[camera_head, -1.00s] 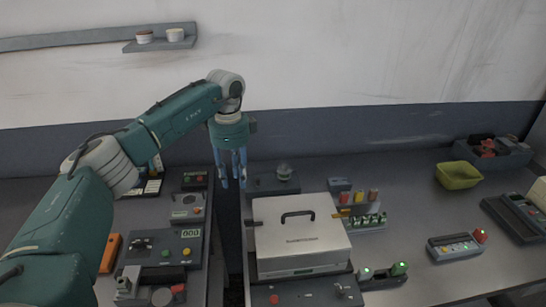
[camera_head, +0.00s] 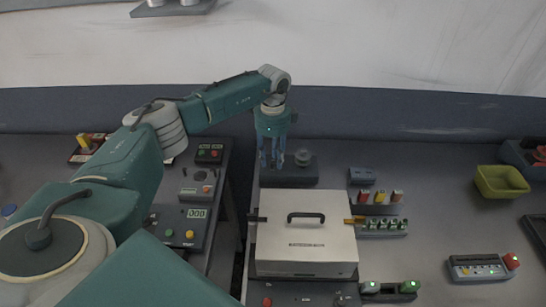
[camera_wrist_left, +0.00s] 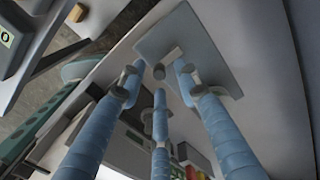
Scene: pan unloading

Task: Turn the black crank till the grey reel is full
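A low grey unit (camera_head: 292,176) with a small rounded grey part (camera_head: 303,158) on top stands behind the pale box; this part may be the reel, but I cannot tell for sure. My left gripper (camera_head: 271,163) points down at the left end of this unit, its blue fingers apart. In the left wrist view the spread fingers (camera_wrist_left: 158,82) are over a flat grey plate (camera_wrist_left: 205,55). A small dark grey knob (camera_wrist_left: 158,71) shows between the fingertips; whether it belongs to the black crank is unclear. I see no grip on it. My right gripper is out of view.
The pale box (camera_head: 305,245) with a black handle stands just in front of the unit. Coloured pieces in a rack (camera_head: 380,210) are to its right. A panel with a display (camera_head: 190,225) is on the left table, across a gap. A yellow-green bin (camera_head: 500,183) is far right.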

